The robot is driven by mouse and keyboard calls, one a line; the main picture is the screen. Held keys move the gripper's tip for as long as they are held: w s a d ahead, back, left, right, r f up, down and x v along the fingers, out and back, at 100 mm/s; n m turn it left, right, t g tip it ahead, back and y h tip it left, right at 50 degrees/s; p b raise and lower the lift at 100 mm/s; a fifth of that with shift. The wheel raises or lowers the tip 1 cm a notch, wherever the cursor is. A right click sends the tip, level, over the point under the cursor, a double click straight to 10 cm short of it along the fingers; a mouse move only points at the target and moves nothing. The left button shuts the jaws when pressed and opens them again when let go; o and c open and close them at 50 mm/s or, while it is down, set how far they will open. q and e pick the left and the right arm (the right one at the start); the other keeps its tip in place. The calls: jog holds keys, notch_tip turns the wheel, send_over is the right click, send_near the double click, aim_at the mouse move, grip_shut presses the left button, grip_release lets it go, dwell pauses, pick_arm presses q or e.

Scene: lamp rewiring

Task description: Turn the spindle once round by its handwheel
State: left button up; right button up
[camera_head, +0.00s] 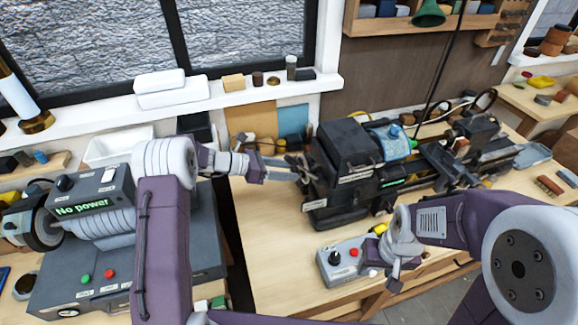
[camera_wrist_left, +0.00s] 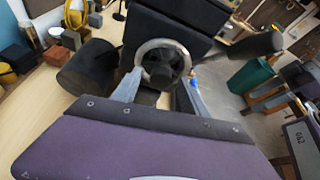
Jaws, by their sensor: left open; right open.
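The handwheel (camera_wrist_left: 150,45) shows in the left wrist view as a pale metal ring around a dark hub. It sits on the left end of the dark lathe (camera_head: 350,160), where the head view shows it only in part behind the fingers. My left gripper (camera_head: 287,168) is open at the handwheel. In the left wrist view the fingers of my left gripper (camera_wrist_left: 160,92) lie on either side of the wheel's lower part; contact cannot be told. My right gripper (camera_head: 382,268) is open and empty in front of the lathe, by a grey control box (camera_head: 345,262).
A grey machine (camera_head: 120,250) with a "No power" display stands at the left. A blue cloth or bag (camera_head: 392,142) lies on the lathe. The bench (camera_head: 275,235) is bare left of the control box. Small blocks stand at the bench's right end.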

pick_arm(q)
jog(key=shift+d+f, duration=0.15)
jog(key=shift+d, duration=0.3)
jog(key=shift+w, duration=0.1)
jog(key=c, duration=0.3)
grip_shut()
jog(key=shift+f, duration=0.1)
jog(key=shift+m+t+y+b, duration=0.6)
jog(key=shift+m+t+b, duration=1.45)
jog(key=shift+b, duration=5.05)
